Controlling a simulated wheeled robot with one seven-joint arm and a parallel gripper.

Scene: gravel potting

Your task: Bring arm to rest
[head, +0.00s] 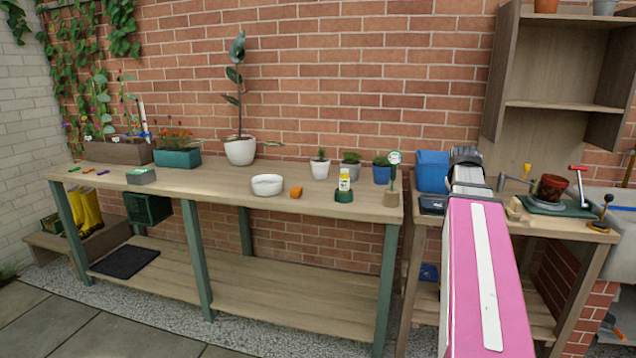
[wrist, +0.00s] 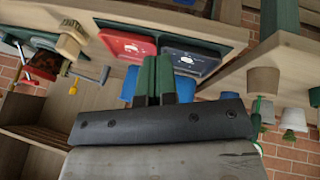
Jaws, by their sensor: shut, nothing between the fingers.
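My gripper (wrist: 155,78) shows in the wrist view with its two dark green fingers pressed together and nothing between them. Its tips point toward a red flat box (wrist: 127,45) and a dark flat box (wrist: 190,57) on the bench; I cannot tell the gap to them. In the head view my pink arm reaches up at the right, in front of the right-hand bench, and its fingers cannot be made out there.
A blue bin (head: 432,170) stands just left of my arm. A terracotta pot (head: 550,188) and a red-handled tool (head: 579,180) are right of it. A wooden cabinet (head: 560,107) hangs above.

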